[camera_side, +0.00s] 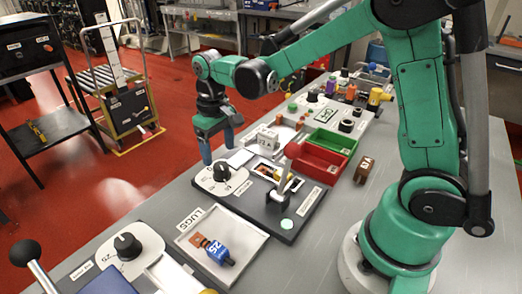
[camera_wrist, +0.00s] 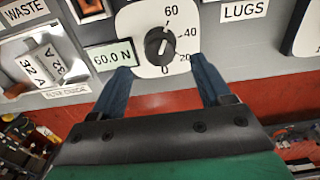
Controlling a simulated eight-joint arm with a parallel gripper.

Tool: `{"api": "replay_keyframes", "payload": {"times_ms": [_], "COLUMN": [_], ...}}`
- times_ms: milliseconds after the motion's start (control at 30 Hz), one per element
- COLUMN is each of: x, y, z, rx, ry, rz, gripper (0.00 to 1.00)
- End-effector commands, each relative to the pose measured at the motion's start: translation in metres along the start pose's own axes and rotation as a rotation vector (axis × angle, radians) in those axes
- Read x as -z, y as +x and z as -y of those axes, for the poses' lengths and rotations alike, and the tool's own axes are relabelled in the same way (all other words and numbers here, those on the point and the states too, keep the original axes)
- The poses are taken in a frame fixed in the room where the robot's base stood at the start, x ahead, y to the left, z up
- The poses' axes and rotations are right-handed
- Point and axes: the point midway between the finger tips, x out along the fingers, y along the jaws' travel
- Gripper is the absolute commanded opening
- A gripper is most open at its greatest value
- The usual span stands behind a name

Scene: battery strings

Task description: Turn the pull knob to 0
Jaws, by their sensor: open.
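The black pull knob (camera_wrist: 160,46) sits on a white dial plate (camera_wrist: 143,70) marked 60, 40, 20 and 0. A display beside it (camera_wrist: 111,57) reads 60.0 N. The knob's exact pointer direction is too small to tell. The knob also shows in the side view (camera_side: 221,171). My gripper (camera_wrist: 160,62) is open, its two blue fingers spread with the tips at either side of the dial's lower part. The knob is not gripped. In the side view my gripper (camera_side: 216,150) hangs by the dial's far edge, fingers pointing down.
A second black knob (camera_side: 127,246) stands on another plate to the front left. A LUGS tray (camera_side: 189,240) holds a blue part. Red (camera_side: 314,172) and green (camera_side: 350,146) bins stand beyond.

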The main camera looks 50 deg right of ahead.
Motion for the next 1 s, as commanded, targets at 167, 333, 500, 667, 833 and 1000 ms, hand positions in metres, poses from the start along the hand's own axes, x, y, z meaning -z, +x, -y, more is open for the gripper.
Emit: {"api": "replay_keyframes", "payload": {"times_ms": [167,333,500,667,833,1000], "x": [0.0,0.0,0.0,0.0,0.0,0.0], "y": [0.009,0.01,0.01,0.019,0.03,0.04], "z": [0.0,0.0,0.0,0.0,0.0,0.0], "rx": [0.0,0.0,0.0,0.0,0.0,0.0], "ry": [0.0,0.0,0.0,0.0,0.0,0.0], "rz": [-0.001,-0.001,-0.001,-0.001,-0.001,-0.001], "gripper": [0.71,0.71,0.71,0.71,0.71,0.71]}}
